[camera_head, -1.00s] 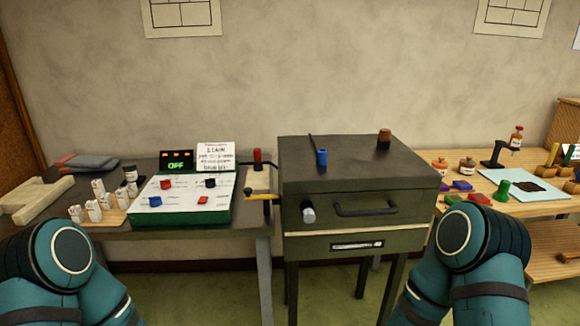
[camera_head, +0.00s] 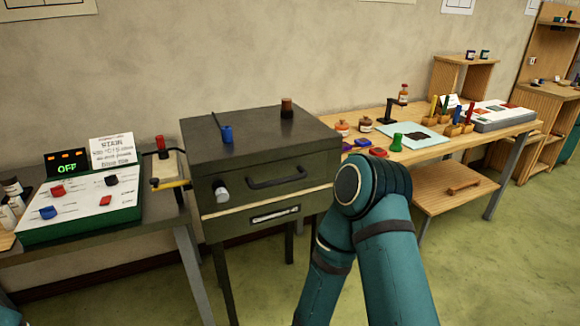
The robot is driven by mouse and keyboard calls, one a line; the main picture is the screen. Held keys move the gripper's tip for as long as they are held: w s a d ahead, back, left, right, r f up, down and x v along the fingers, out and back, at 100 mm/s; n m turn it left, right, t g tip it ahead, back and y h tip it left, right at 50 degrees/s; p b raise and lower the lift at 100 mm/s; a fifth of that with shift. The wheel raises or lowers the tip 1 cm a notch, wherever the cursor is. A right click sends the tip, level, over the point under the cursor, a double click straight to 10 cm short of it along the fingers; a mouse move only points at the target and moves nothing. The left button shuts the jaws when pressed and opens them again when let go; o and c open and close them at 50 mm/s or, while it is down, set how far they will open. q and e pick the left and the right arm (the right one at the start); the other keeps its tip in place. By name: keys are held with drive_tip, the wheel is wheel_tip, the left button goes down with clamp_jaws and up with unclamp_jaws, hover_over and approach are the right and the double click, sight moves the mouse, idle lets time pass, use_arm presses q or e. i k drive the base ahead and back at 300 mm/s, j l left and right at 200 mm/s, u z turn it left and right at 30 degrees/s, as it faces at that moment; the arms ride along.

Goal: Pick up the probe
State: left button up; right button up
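A blue-handled tool (camera_head: 227,134) with a thin dark rod (camera_head: 216,119) is on the left part of the dark kiln-like box's top (camera_head: 262,133); it looks like the probe, though I cannot be sure. A brown knob-like piece (camera_head: 287,107) stands farther back on the same top. My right arm shows as teal links at the lower middle, in front of the box's right side, but its gripper is out of view. My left gripper is also out of view; only a sliver of teal shows at the lower left edge.
A green-edged control panel (camera_head: 85,207) with an "OFF" display (camera_head: 67,163) stands on the left table. A yellow-handled lever (camera_head: 170,184) sticks out beside the box. A wooden bench (camera_head: 485,137) with jars and tools stands right. Green floor is clear at right.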

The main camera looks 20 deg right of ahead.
sight(160, 139)
drive_tip(key=i+j, duration=0.15)
drive_tip(key=j, duration=0.2)
drive_tip(key=i+j, duration=0.15)
drive_tip(key=j, duration=0.15)
drive_tip(key=i+j, duration=0.2)
drive_tip(key=j, duration=0.15)
drive_tip(key=i+j, duration=0.15)
drive_tip(key=j, duration=0.2)
drive_tip(key=i+j+z, duration=0.1)
drive_tip(key=j+z, duration=0.15)
drive_tip(key=z, duration=0.2)
drive_tip(key=j+z, duration=0.25)
drive_tip(key=z, duration=0.25)
drive_tip(key=i+j, duration=0.05)
